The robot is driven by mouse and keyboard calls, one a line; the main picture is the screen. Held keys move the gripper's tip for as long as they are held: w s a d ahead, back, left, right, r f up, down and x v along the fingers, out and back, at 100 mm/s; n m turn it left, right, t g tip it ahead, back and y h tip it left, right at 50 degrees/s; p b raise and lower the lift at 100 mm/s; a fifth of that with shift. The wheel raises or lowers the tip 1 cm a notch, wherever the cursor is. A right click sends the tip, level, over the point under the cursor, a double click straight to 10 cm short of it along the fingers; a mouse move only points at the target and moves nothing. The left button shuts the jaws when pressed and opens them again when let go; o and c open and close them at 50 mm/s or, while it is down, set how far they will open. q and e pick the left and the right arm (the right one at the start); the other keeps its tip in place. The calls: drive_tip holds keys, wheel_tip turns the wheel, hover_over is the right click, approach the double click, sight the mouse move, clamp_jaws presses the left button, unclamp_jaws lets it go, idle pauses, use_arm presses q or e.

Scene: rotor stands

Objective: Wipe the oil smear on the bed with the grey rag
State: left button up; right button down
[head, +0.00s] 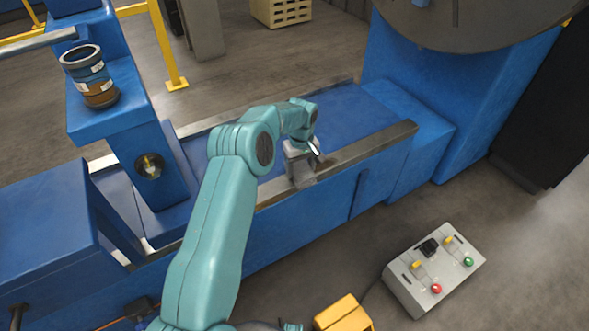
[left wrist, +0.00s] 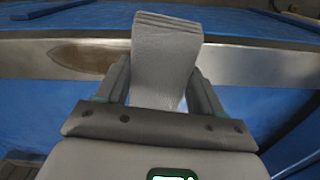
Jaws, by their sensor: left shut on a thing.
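The blue bed (head: 345,122) has bright metal rails along its edges. The brown oil smear (left wrist: 75,58) lies on the near rail in the left wrist view, left of the rag and reaching up to its edge; part may be hidden behind the rag. It shows small and dark in the head view (head: 324,160). My left gripper (head: 304,153) is over the near rail, shut on the folded grey rag (left wrist: 165,50). The rag sticks out between the fingers and overlaps the rail; I cannot tell whether it touches.
A grey control box (head: 434,268) with coloured buttons stands on the floor at right, near a yellow object (head: 343,314). A brown and blue tin (head: 90,77) stands on a blue ledge at left. A large dark disc (head: 470,22) overhangs the bed's far right end.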

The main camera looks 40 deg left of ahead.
use_arm(q)
drive_tip(key=shift+w+d+f, duration=0.1)
drive_tip(key=shift+w+d, duration=0.15)
drive_tip(key=shift+w, duration=0.45)
drive_tip(key=shift+w+d+f, duration=0.1)
drive_tip(key=shift+w+d, duration=0.1)
drive_tip(key=shift+w, duration=0.5)
drive_tip(key=shift+w+d, duration=0.1)
drive_tip(key=shift+w, duration=0.3)
drive_tip(key=shift+r, duration=0.15)
